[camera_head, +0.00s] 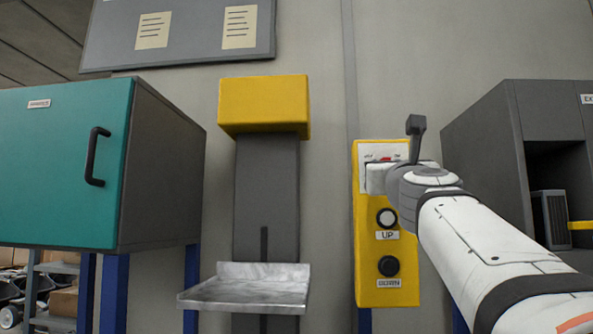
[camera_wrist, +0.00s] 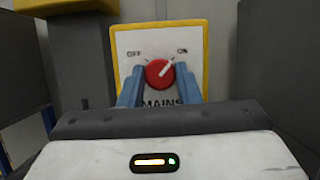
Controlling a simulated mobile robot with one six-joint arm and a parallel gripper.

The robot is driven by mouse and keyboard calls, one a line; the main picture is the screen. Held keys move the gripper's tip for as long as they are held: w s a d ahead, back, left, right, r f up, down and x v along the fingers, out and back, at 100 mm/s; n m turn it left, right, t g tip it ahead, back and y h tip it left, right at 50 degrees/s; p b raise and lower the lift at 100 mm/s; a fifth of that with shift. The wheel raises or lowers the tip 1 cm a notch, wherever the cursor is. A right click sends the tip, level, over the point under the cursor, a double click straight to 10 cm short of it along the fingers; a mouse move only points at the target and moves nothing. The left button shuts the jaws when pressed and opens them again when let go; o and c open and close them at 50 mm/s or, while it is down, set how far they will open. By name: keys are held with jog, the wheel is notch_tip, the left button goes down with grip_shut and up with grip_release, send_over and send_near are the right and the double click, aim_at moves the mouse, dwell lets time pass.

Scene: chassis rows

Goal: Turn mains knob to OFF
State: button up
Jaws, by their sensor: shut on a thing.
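The red mains knob (camera_wrist: 159,73) sits on a white plate marked OFF at the left, ON at the right and MAINS below. Its white pointer line is turned toward ON at the upper right. My gripper (camera_wrist: 159,82) is shut on the knob, with one blue finger on each side of it in the wrist view. In the head view my gripper and wrist (camera_head: 392,178) cover most of the plate at the top of the yellow control panel (camera_head: 366,284). Only a bit of red shows there.
Below the knob are a white UP button (camera_head: 387,218) and a black DOWN button (camera_head: 388,266). A lift with a metal tray (camera_head: 245,291) stands to the left, a teal cabinet (camera_head: 60,170) beyond it. A dark cabinet (camera_head: 490,140) stands close on the right.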

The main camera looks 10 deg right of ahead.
jog(key=shift+s+d+r+n+g+y+p, duration=0.1)
jog(key=shift+n+g+y+p, duration=0.85)
jog(key=shift+n, duration=2.7)
jog(key=shift+w+d+r+n+g+y+b, duration=0.1)
jog(key=shift+n+g+y+b, duration=0.2)
jog(key=shift+n+y, duration=2.4)
jog(key=shift+s+d+r+n+g+y+p, duration=0.1)
jog(key=shift+n+g+y+p, duration=0.45)
jog(key=shift+n, duration=4.1)
jog(key=o, duration=1)
jog(key=shift+s, duration=0.1)
jog(key=shift+s+d+b, duration=0.2)
jog(key=shift+s+b, duration=0.45)
jog(key=shift+s, duration=1.25)
jog(key=shift+s+d+b, duration=0.2)
jog(key=shift+s+b, duration=0.4)
jog(key=shift+s, duration=1.3)
